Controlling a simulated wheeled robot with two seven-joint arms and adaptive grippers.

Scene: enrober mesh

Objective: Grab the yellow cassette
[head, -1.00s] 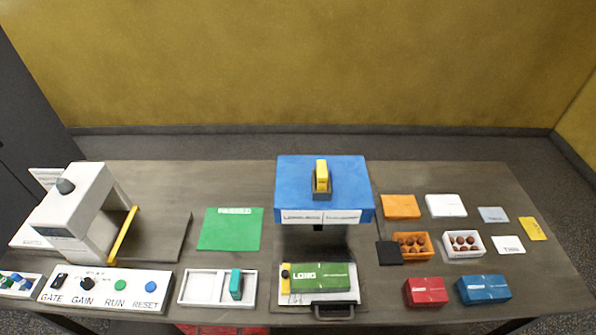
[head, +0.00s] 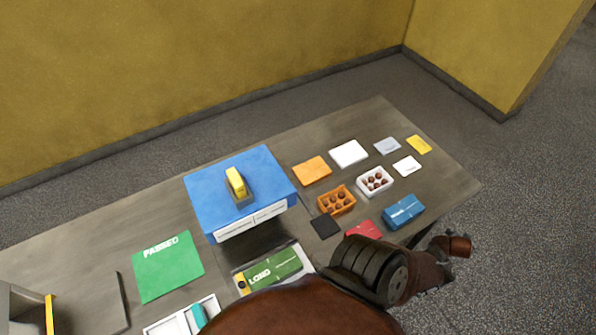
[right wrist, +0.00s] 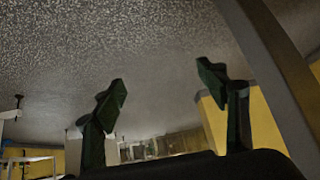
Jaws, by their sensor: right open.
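A yellow block (head: 236,182), which looks like the yellow cassette, stands in a small grey holder (head: 241,198) on top of the blue machine (head: 200,205) in the head view. My right gripper (right wrist: 160,78) shows in the right wrist view with its two dark fingers wide apart and nothing between them. Its fingers cannot be made out in the head view, where my right arm crosses the lower right, in front of the table. The yellow block is not seen in the right wrist view. My left gripper is in neither current view.
A green LONG box (head: 272,270) lies below the blue machine, partly behind my arm. A green mat (head: 168,268) lies left of it. To the right are an orange tray (head: 337,201), a white tray (head: 375,181), a blue box (head: 404,212) and several flat cards.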

